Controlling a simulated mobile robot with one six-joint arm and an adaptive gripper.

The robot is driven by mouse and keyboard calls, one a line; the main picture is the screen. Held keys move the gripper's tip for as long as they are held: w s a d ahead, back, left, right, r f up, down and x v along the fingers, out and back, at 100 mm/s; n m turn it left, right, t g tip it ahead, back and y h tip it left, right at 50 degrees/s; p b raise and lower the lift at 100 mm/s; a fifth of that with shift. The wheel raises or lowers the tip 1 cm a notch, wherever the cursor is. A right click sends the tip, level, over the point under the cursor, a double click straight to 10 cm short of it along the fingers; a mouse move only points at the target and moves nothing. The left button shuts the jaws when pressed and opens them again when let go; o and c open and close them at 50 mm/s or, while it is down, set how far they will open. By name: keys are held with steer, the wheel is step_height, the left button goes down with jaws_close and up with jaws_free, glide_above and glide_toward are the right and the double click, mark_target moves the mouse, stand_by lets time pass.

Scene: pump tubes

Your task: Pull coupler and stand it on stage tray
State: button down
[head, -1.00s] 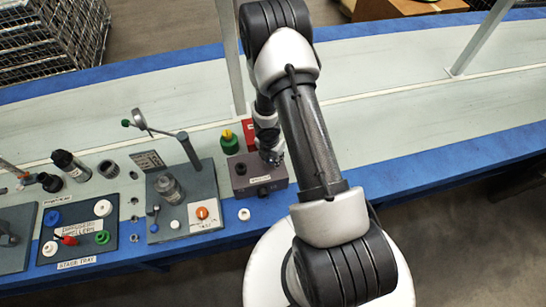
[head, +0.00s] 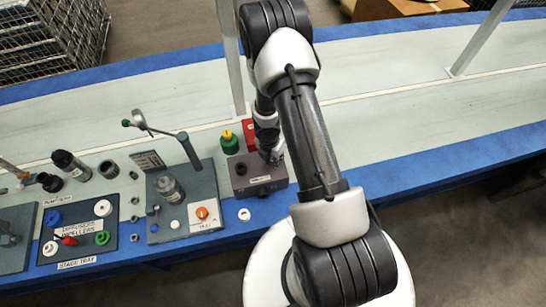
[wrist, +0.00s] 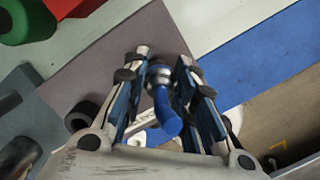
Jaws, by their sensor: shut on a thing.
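My gripper (wrist: 163,70) is shut on a small part with a silvery collar and a blue, bent end, seemingly the coupler (wrist: 167,112). The part sits between the two fingers in the wrist view. The gripper also shows in the head view (head: 273,160), low over the right side of a purple-grey block (head: 248,183). The coupler is hidden there by the arm. I cannot tell whether it still sits in the block. The dark stage tray (head: 122,238) lies far to the left, with its label at the front edge.
The tray holds white, blue, red and green parts. A grey stand (head: 205,185) with a cylinder, a lever and an orange knob is between the tray and the block. A green and yellow part (head: 229,142) stands behind the block. A white ring (head: 244,214) lies in front.

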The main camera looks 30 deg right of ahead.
steer(key=shift+r+p, duration=0.5)
steer(key=shift+r, duration=0.1)
stand_by(0.3)
steer(key=shift+r+p, duration=1.8)
steer(key=shift+r, duration=0.15)
